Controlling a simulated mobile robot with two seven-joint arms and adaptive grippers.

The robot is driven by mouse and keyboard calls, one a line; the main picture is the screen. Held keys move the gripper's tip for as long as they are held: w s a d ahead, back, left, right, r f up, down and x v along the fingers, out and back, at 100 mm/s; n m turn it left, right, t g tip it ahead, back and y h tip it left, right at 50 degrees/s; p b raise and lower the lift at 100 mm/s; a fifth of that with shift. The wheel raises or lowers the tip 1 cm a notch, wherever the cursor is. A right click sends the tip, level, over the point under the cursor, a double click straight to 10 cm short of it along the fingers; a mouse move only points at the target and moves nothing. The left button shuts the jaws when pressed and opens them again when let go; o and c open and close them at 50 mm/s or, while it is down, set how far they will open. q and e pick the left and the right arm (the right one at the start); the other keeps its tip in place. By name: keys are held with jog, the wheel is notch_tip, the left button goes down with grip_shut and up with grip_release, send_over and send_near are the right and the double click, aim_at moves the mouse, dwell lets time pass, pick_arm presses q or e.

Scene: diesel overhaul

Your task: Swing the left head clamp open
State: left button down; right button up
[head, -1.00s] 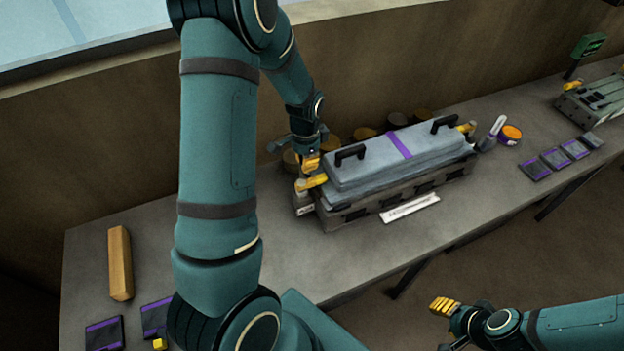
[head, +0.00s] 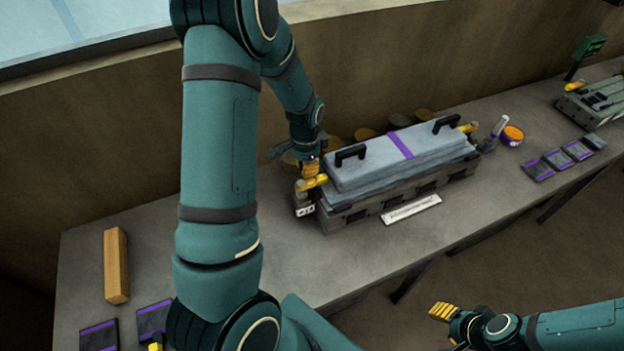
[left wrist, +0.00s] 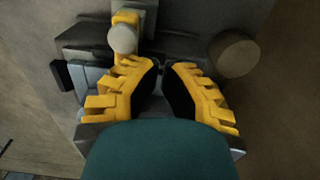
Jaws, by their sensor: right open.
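The left head clamp (head: 312,183) is a yellow lever at the left end of the grey cylinder head (head: 375,168). It also shows at the top of the left wrist view (left wrist: 125,18), with a round grey knob (left wrist: 122,39) on it. My left gripper (head: 309,167) is just above and behind this clamp in the head view. In the left wrist view its fingers (left wrist: 162,66) point toward the head's end, close together at the tips with a narrow gap; the knob is outside them, up and left. My right gripper (head: 445,315) is open, low at right, away from the bench.
The bench (head: 280,265) carries the engine block, with a second yellow clamp (head: 468,128) at its right end. Black handles rise from the head. Purple-banded parts (head: 560,160) and an orange-topped can (head: 512,135) lie to the right. A wooden block (head: 116,265) is at left.

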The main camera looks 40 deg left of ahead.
aim_at(312, 183)
pick_arm(q)
jog(key=shift+r, duration=0.25)
jog(key=shift+d, duration=0.2)
jog(key=shift+s+d, duration=0.25)
jog(key=shift+d, duration=0.05)
jog(key=shift+s+d, duration=0.15)
jog(key=shift+d, duration=0.15)
jog(key=shift+s+d, duration=0.15)
jog(key=shift+d, duration=0.15)
jog(key=shift+s+d, duration=0.25)
jog(key=shift+d, duration=0.2)
jog(key=shift+s+d, duration=0.2)
jog(key=shift+d, duration=0.25)
jog(key=shift+s, duration=0.1)
dwell(0.3)
jog(key=shift+s+d, duration=0.25)
jog(key=shift+s, duration=0.1)
